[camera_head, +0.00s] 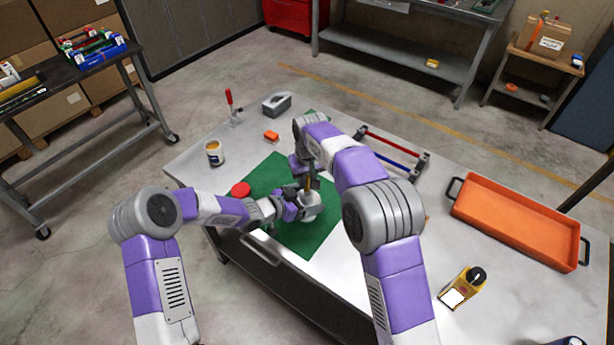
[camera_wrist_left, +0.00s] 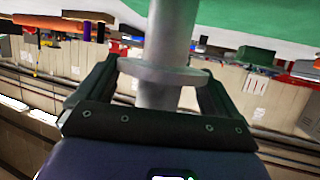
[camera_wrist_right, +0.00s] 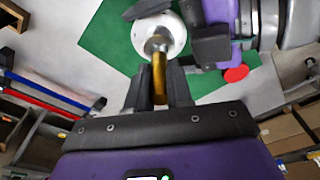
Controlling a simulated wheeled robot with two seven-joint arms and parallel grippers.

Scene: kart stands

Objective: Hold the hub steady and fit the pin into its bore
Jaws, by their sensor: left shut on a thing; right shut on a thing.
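The grey metal hub (camera_head: 311,209) stands on the green mat (camera_head: 268,178). My left gripper (camera_head: 293,204) is shut on it from the left; the left wrist view shows the hub's round stem and flange (camera_wrist_left: 160,73) between the fingers. My right gripper (camera_head: 307,180) is above the hub and shut on the brass pin (camera_wrist_right: 159,78). In the right wrist view the pin's far end lines up with the hub's raised collar (camera_wrist_right: 156,44). The bore is hidden, and I cannot tell whether the pin's end is inside it or just above.
A rack with red and blue bars (camera_head: 392,150) stands behind my right arm. An orange tray (camera_head: 520,222) and yellow device (camera_head: 462,288) are at right. A red-handled clamp (camera_head: 231,106) stands at back left.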

